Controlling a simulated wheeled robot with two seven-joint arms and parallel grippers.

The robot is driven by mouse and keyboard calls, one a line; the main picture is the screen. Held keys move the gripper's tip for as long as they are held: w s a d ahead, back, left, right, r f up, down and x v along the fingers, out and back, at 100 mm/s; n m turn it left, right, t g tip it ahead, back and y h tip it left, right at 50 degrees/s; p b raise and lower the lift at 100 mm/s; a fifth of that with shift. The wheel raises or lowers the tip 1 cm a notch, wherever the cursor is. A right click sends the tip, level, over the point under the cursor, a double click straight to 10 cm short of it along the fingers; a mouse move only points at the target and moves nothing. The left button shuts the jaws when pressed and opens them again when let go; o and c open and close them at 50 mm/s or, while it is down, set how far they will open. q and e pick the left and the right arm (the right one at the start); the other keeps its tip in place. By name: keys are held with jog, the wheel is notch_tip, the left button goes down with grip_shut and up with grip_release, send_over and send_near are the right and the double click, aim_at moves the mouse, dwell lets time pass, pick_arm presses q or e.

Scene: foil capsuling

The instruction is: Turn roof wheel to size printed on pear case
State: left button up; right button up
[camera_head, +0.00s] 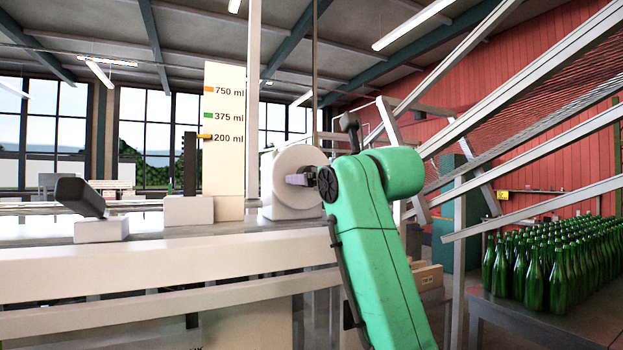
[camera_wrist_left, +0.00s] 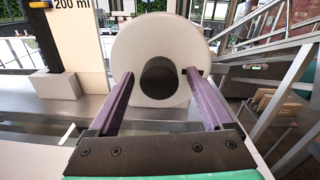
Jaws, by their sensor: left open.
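A pale round wheel (camera_head: 290,168) stands on the bench beside a size board; in the left wrist view its face (camera_wrist_left: 190,60) has a dark round centre (camera_wrist_left: 160,80). My left gripper (camera_head: 298,179) is open at the wheel, its purple fingers (camera_wrist_left: 160,88) spread either side of the dark centre. Whether they touch the wheel, I cannot tell. The size board (camera_head: 225,100) reads 750 ml, 375 ml and 200 ml from top to bottom. A small yellow and dark pointer (camera_head: 204,136) sits level with 200 ml. No pear case print is legible. My right gripper is out of view.
A dark slanted block on a pale base (camera_head: 101,230) stands at the bench's left. Many green bottles (camera_head: 560,262) stand on a table at right. Sloping metal rails (camera_head: 540,75) cross the right side. Cardboard boxes (camera_head: 428,277) sit low behind my green arm.

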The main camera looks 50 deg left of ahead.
pick_arm(q)
jog(key=b+v, duration=0.4)
jog(key=v, duration=1)
jog(key=shift+w, duration=0.1)
